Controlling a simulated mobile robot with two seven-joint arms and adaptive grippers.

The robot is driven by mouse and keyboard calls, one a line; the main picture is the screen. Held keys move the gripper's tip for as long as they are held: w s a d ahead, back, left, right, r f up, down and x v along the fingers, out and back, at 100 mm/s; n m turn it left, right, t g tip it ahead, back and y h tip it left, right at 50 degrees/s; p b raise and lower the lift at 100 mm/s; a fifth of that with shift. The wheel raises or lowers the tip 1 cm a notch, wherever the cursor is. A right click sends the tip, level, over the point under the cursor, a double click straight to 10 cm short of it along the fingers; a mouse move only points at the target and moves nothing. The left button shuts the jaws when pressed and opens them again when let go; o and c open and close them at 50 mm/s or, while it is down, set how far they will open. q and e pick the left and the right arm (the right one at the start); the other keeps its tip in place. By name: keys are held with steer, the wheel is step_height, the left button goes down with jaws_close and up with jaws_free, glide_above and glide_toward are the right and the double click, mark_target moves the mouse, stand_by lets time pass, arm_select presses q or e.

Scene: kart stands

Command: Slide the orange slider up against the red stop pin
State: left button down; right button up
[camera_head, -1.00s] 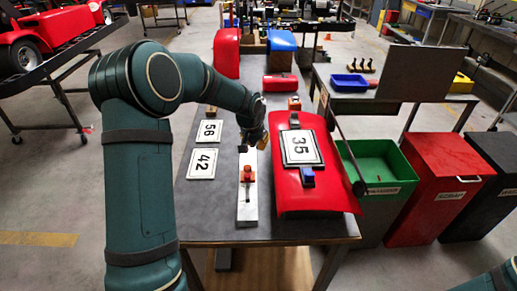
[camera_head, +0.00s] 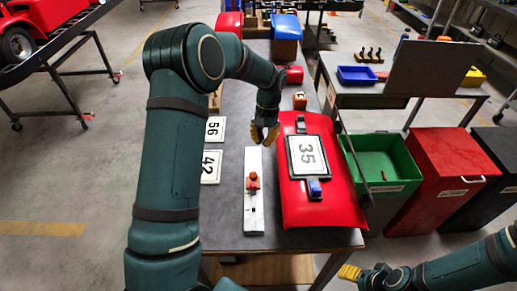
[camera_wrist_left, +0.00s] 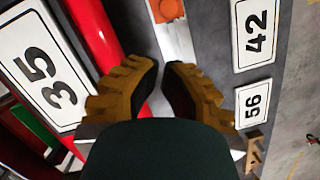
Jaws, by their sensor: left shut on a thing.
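The orange slider (camera_head: 253,176) sits on a pale slotted rail (camera_head: 254,215) on the grey table. A red part (camera_head: 253,185) shows right at the slider; at this size I cannot tell whether it is the stop pin or whether they touch. My left gripper (camera_head: 264,134) is over the table beyond the rail's far end, apart from the slider. In the left wrist view its fingers (camera_wrist_left: 162,75) are close together with a narrow gap; no held thing is visible. An orange part (camera_wrist_left: 170,10) on the rail shows at the top there. My right gripper (camera_head: 350,272) is low at the right, its jaws unclear.
A red curved panel with a 35 plate (camera_head: 307,155) lies close right of the rail. Number plates 56 (camera_head: 215,128) and 42 (camera_head: 212,165) lie to the left, partly behind my left arm. A green bin (camera_head: 385,160) and red bin (camera_head: 450,165) stand right of the table.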

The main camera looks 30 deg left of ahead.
arm_select(q)
steer(key=b, duration=0.1)
glide_toward(259, 177)
steer(key=x, duration=0.3)
steer(key=w+x, duration=0.1)
steer(key=x, duration=0.1)
steer(key=shift+s+a+f, duration=0.1)
steer(key=shift+a+f, duration=0.15)
steer(key=shift+f, duration=0.15)
steer(key=shift+s, duration=0.1)
